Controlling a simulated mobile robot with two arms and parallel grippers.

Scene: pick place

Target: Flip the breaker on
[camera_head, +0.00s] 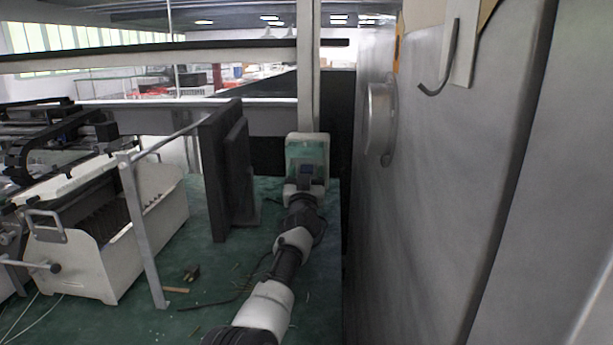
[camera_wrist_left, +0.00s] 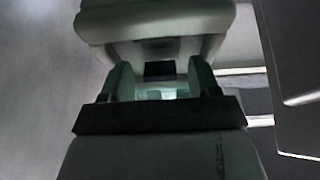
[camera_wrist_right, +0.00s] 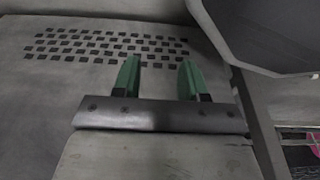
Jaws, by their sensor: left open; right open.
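A pale box that looks like the breaker box (camera_head: 308,137) sits at the foot of a grey upright post in the head view. My left arm reaches forward to it, and my left gripper (camera_head: 305,172) is in front of it, partly merged with it in this view. In the left wrist view, the left gripper (camera_wrist_left: 158,72) is open, with its green fingers on either side of a small dark square (camera_wrist_left: 160,69) on the pale box. I cannot tell if they touch or how a switch is set. My right gripper (camera_wrist_right: 160,76) is open and empty.
A large grey cabinet wall (camera_head: 450,190) with a hook and round handle stands close on the right. A dark panel (camera_head: 225,170) stands left of my arm, and a white machine (camera_head: 120,225) further left. A slotted grey panel (camera_wrist_right: 110,48) lies beyond the right gripper.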

